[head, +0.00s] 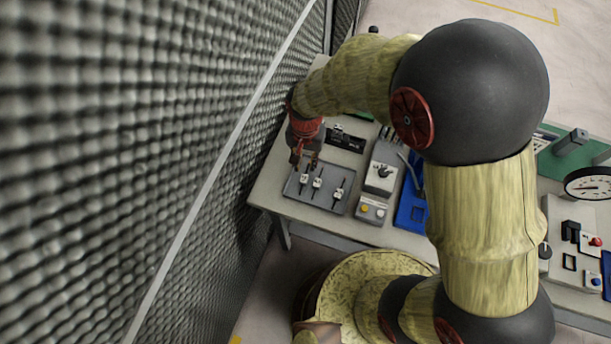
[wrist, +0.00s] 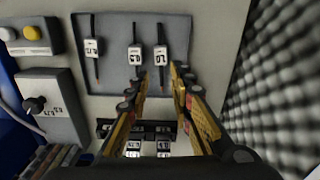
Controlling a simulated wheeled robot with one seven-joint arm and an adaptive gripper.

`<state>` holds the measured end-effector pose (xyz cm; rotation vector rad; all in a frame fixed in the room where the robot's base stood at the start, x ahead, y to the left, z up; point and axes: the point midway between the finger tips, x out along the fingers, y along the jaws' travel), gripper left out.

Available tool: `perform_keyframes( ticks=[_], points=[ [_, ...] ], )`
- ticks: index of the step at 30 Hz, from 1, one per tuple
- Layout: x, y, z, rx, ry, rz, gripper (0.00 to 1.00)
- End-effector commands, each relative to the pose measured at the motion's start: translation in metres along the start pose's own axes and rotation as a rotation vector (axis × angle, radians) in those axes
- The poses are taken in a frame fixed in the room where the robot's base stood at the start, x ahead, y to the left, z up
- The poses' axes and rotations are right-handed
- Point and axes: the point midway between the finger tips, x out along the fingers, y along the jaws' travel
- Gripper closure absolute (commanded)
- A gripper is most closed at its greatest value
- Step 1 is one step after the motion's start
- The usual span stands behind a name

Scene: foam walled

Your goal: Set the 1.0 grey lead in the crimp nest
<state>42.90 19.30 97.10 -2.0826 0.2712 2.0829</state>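A grey tray (head: 327,203) holds three leads with white label tags; it also shows in the wrist view (wrist: 112,22). The lead nearest the wall, whose tag seems to read 1.0 (wrist: 161,56), lies at the right in the wrist view and at the left in the head view (head: 303,178). My gripper (head: 305,162) is open above this end of the tray. In the wrist view its fingertips (wrist: 159,80) stand apart, either side of the lead's lower end, holding nothing. A black fixture with white labels (wrist: 163,129) lies beyond, partly hidden by my fingers; I cannot tell whether it is the crimp nest.
A grey dial box (head: 381,175) and a box with yellow and white buttons (head: 371,210) stand beside the tray. A blue tray (head: 411,205) lies farther right. The grey foam wall (head: 150,150) rises close beside my gripper. Two other leads lie nearby, one tagged 0.5 (wrist: 135,56).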

Motion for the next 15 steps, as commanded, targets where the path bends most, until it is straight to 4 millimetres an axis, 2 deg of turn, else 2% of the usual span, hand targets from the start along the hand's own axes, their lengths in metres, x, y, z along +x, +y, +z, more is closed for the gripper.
perform_keyframes(
  ticks=[3,8,15],
  points=[
    [0.015,0.001,0.001,-0.001,-0.002,0.002,0.77],
    [0.025,0.0,0.002,-0.002,-0.001,0.001,0.77],
    [0.06,-0.001,0.005,-0.001,-0.003,0.003,0.77]
  ],
)
